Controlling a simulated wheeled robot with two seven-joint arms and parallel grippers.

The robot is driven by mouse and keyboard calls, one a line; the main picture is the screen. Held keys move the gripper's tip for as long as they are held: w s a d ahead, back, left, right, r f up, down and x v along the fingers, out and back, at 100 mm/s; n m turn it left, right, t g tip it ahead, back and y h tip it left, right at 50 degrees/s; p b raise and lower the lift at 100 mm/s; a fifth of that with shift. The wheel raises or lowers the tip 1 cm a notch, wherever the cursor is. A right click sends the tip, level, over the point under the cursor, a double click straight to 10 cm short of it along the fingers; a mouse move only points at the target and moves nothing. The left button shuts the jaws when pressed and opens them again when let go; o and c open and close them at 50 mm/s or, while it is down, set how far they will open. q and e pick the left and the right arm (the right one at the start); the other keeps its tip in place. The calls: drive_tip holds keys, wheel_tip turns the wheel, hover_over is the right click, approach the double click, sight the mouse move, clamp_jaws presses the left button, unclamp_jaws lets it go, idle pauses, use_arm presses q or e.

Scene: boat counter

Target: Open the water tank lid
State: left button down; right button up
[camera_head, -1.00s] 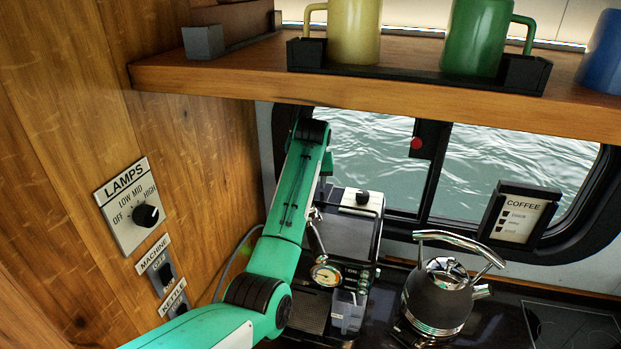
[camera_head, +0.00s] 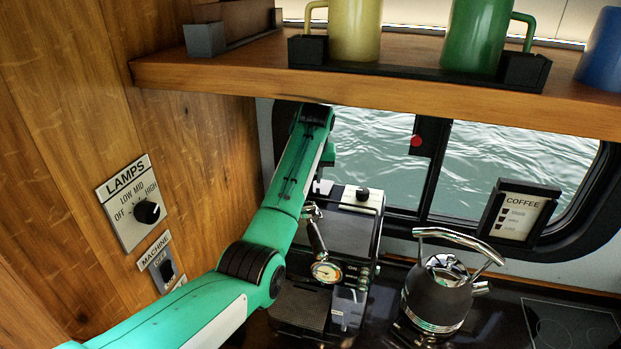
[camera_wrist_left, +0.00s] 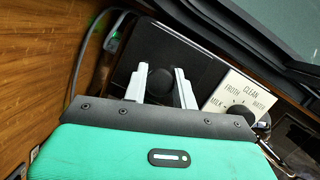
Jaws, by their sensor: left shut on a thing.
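The coffee machine (camera_head: 318,303) stands on the counter under the window, partly covered by my left arm. In the left wrist view, its dark top panel (camera_wrist_left: 196,62), which appears to be the water tank lid, has a round black knob (camera_wrist_left: 159,80). My left gripper (camera_wrist_left: 160,76) has its two grey fingers on either side of this knob and is shut on it. Whether the lid is raised cannot be told. My right gripper is not in view.
A selector knob (camera_wrist_left: 238,113) on a labelled plate is beside the lid. The shelf (camera_head: 400,94) with mugs overhangs the machine. A kettle (camera_head: 437,297) stands to the right. The wooden wall (camera_head: 195,150) with switches is close on the left.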

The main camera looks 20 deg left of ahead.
use_arm(q)
drive_tip(key=shift+w+r+g, duration=0.4)
drive_tip(key=shift+g, duration=0.3)
drive_tip(key=shift+w+r+g, duration=0.15)
drive_tip(key=shift+w+g, duration=0.05)
drive_tip(key=shift+g, duration=0.2)
drive_tip(key=c, duration=1.1)
unclamp_jaws()
drive_tip(key=shift+w, duration=0.1)
drive_tip(key=shift+r+b, duration=0.25)
drive_tip(key=shift+b, duration=0.1)
wheel_tip(320, 180, up, 7)
drive_tip(key=d+b, duration=0.1)
drive_tip(key=b, duration=0.2)
